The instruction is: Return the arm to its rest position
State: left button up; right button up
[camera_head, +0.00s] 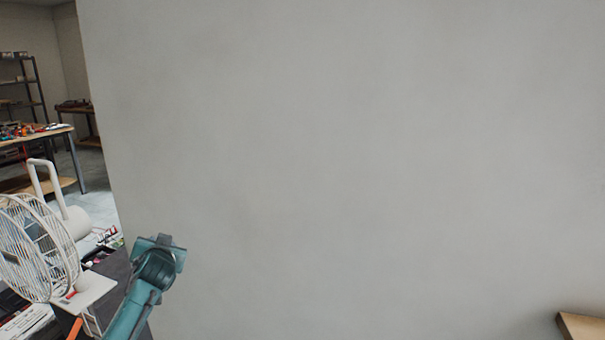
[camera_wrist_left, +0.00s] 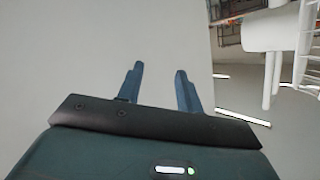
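My left gripper (camera_wrist_left: 160,72) shows in the left wrist view with its two blue fingers apart. Nothing is between them; the grey wall shows behind. In the head view my teal left arm comes in at the lower left, in front of the grey wall and beside the white fan (camera_head: 40,250). I cannot make out its fingers there. My right arm and gripper are in neither view.
A plain grey wall (camera_head: 350,150) fills most of the head view. A dark surface with clutter lies below the fan. A workbench (camera_head: 40,133) and shelving (camera_head: 22,85) stand farther back left. A wooden corner (camera_head: 583,326) shows at the lower right.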

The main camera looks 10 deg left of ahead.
pick_arm(q)
jog(key=w+d+r+m+t+h, duration=0.3)
jog(key=d+r+t+h, duration=0.1)
jog(key=d+h, duration=0.25)
jog(key=s+d+f+m+g+h, duration=0.1)
jog(key=s+d+f, duration=0.5)
jog(key=s+f, duration=0.3)
jog(key=s+d+f+m+g+h, duration=0.1)
jog(key=s+d+f+g, duration=0.1)
jog(key=s+d+f, duration=0.7)
jog(key=s+d+f+g+h, duration=0.1)
jog(key=s+d+f, duration=0.2)
jog(key=s, duration=0.7)
jog(key=s+d+f+n+g+h, duration=0.1)
jog(key=s+d+f, duration=0.3)
jog(key=s, duration=0.7)
jog(key=shift+s+f+g, duration=0.25)
jog(key=shift+f+g, duration=0.25)
jog(key=shift+f, duration=0.1)
jog(key=shift+a+h, duration=0.1)
jog(key=shift+h, duration=0.15)
